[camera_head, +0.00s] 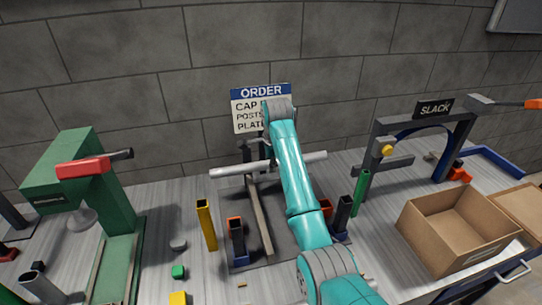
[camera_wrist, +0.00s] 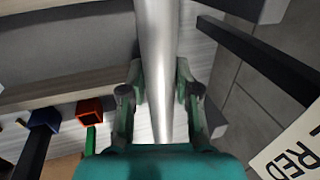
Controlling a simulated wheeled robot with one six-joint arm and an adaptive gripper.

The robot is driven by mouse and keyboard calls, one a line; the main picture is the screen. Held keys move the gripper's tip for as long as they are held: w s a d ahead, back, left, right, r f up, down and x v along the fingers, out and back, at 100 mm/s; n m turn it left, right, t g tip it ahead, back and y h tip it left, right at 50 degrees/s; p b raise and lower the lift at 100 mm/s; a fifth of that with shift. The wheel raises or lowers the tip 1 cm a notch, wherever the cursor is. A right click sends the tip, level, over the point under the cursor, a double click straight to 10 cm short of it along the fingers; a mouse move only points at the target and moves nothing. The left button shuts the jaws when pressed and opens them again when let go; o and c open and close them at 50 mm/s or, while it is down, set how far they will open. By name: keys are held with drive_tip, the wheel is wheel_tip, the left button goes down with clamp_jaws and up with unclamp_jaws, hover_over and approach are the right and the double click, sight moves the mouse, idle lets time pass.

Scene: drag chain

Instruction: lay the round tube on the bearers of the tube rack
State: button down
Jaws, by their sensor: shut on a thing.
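The round tube (camera_head: 236,170) is a smooth light-grey cylinder. In the head view it lies nearly level across the picture, above the dark base plate (camera_head: 284,232), with its right end showing beyond my teal arm. In the wrist view the tube (camera_wrist: 158,35) runs lengthwise between the fingers of my gripper (camera_wrist: 160,78), which is shut on it. Dark uprights (camera_head: 246,152) stand behind the tube, and a long grey bar (camera_head: 260,222) runs below it toward the front. I cannot tell which parts are the rack's bearers, or whether the tube touches them. My arm hides the tube's middle.
A yellow post (camera_head: 206,225) and a dark post (camera_head: 237,242) stand front left of the tube, and a green post (camera_head: 360,194) right. A green press (camera_head: 85,190) is at left. A cardboard box (camera_head: 455,228) and the dark SLACK frame (camera_head: 436,122) are at right.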

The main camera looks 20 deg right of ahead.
drive_tip(key=shift+f, duration=2.45)
drive_tip(key=c, duration=0.7)
unclamp_jaws()
drive_tip(key=shift+c, duration=0.2)
drive_tip(key=v, duration=1.2)
